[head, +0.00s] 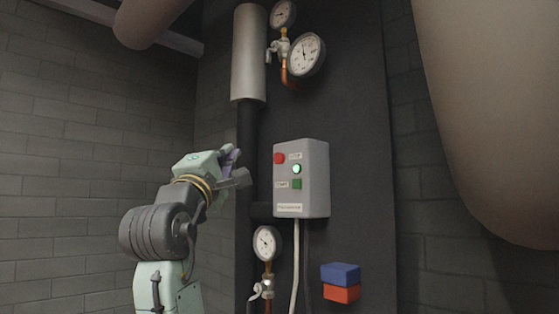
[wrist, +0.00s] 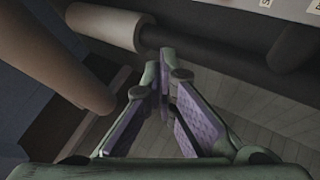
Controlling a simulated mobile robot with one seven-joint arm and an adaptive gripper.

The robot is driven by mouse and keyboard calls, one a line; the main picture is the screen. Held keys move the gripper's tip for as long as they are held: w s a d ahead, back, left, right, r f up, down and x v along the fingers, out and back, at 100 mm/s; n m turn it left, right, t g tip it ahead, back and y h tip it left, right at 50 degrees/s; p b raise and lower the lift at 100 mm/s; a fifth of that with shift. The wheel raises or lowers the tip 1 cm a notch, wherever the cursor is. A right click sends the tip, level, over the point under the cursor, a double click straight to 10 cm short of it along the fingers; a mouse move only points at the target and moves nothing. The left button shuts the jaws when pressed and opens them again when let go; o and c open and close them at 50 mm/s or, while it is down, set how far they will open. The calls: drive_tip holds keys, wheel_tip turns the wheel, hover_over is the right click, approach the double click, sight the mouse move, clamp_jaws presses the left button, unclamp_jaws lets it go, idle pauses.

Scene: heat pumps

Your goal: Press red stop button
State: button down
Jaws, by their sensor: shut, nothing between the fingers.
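The red stop button (head: 279,158) is at the upper left of the grey control box (head: 316,180) in the head view. Only a corner of a pale panel with lettering (wrist: 293,8) shows there; the red button is out of that view.
A silver-clad vertical pipe (head: 249,55) and dark pipe stand beside the box. Gauges hang above (head: 305,55) and below (head: 266,243). A white cable (head: 295,265) runs down from the box. A blue and red block (head: 340,275) is lower right. A large pipe (head: 490,110) fills the right.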

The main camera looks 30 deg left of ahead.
sight(279, 158)
drive_tip(key=shift+s, duration=0.1)
drive_tip(key=w+d, duration=0.3)
drive_tip(key=w, duration=0.5)
drive_tip(key=shift+w, duration=0.25)
drive_tip(key=shift+w, duration=0.15)
idle(1.4)
drive_tip(key=shift+w+d, duration=0.1)
drive_tip(key=shift+w, duration=0.15)
drive_tip(key=shift+w+d, duration=0.1)
drive_tip(key=shift+w, duration=0.25)
idle(0.7)
drive_tip(key=shift+s, duration=0.1)
drive_tip(key=shift+s+a, duration=0.2)
drive_tip(key=shift+s, duration=0.45)
